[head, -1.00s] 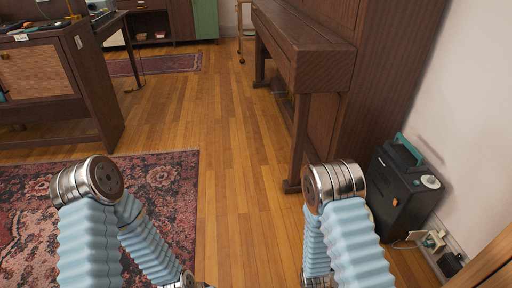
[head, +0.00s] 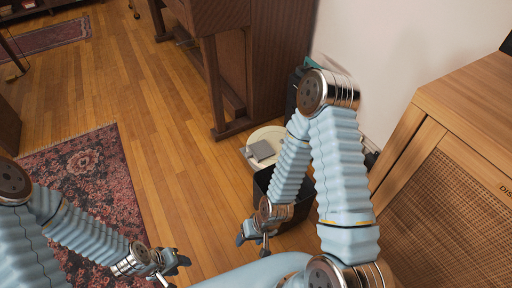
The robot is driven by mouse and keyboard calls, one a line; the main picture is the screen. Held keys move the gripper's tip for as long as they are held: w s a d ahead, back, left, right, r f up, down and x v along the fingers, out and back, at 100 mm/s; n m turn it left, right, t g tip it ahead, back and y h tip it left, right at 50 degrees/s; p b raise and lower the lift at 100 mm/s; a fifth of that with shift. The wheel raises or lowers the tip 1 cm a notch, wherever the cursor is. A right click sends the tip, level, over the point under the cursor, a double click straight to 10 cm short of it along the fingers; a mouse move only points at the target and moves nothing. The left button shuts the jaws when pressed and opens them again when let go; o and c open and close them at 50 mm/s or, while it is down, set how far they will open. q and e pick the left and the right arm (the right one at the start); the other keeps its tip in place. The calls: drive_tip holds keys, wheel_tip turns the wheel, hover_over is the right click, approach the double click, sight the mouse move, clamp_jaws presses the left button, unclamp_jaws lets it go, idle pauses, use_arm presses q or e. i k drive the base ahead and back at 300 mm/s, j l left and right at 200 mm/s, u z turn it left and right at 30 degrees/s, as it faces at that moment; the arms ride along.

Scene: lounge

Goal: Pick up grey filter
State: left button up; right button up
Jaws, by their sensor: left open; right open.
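A flat grey square piece (head: 261,150), which looks like the grey filter, lies on a round cream surface (head: 252,140) right of the middle of the head view. My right arm partly covers that surface. My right gripper (head: 254,241) is open and empty, below the grey piece in the picture and apart from it. My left gripper (head: 170,270) is open and empty at the bottom, over the wood floor and further from the grey piece.
A black bin-like container (head: 263,185) stands just in front of the round surface, partly behind my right arm. A dark wooden piano (head: 265,75) stands behind. A cane-fronted wooden cabinet (head: 450,190) fills the right. A red patterned rug (head: 95,175) and open wood floor (head: 150,120) lie left.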

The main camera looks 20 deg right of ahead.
sight(260, 150)
drive_tip(key=k+j+z, duration=0.2)
drive_tip(key=z, duration=0.2)
drive_tip(key=k+j+z, duration=0.1)
drive_tip(key=k+z, duration=0.15)
drive_tip(key=z, duration=0.2)
drive_tip(key=k+z, duration=0.4)
drive_tip(key=i+j, duration=0.05)
drive_tip(key=i, duration=0.05)
